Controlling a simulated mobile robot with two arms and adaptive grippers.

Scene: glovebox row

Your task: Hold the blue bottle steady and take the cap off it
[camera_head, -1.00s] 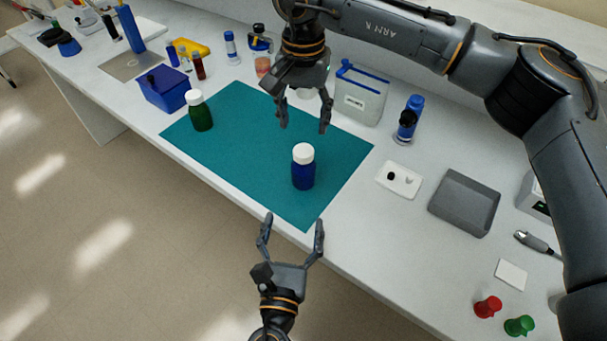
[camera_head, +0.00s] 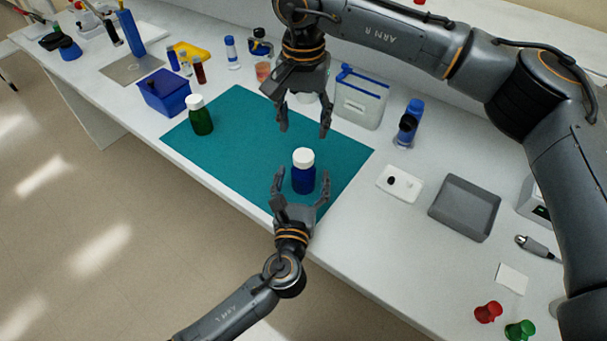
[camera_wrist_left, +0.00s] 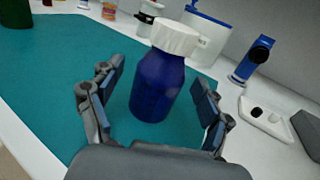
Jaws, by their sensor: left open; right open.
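The blue bottle (camera_head: 303,180) stands upright on the teal mat (camera_head: 240,160) with its white cap (camera_head: 303,157) on. My left gripper (camera_head: 302,182) is open, with one finger on each side of the bottle's body. In the left wrist view the bottle (camera_wrist_left: 157,88) stands between the open fingers, with visible gaps on both sides, and the cap (camera_wrist_left: 175,38) is above them. My right gripper (camera_head: 304,130) is open and empty, pointing down above the mat, behind and higher than the bottle.
A green bottle (camera_head: 200,120) with a white cap stands at the mat's left. A blue box (camera_head: 165,92) and a clear bin (camera_head: 361,98) stand behind. A small white tray (camera_head: 400,183) and a grey tray (camera_head: 464,207) lie to the right. The mat's middle is clear.

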